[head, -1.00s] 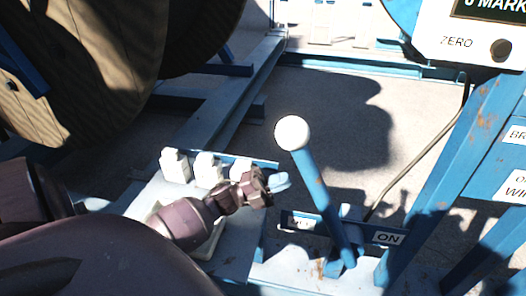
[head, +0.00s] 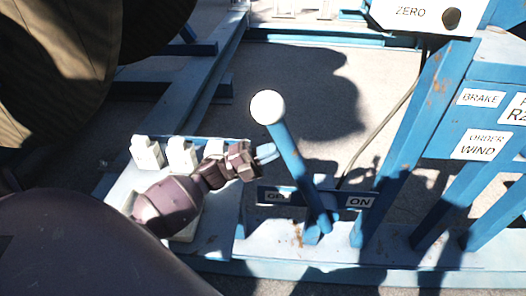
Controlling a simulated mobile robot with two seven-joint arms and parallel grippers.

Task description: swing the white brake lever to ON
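The brake lever has a white ball knob (head: 267,107) on a blue shaft (head: 290,157). It leans left, toward the OFF end of its label plate. My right gripper is not in view.
Several white blocks (head: 182,155) stand on a pale plate left of the lever. A large reel (head: 60,60) is at upper left. A blue frame with BRAKE (head: 480,98) and WIND signs stands at right. A thin cable runs behind the lever.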

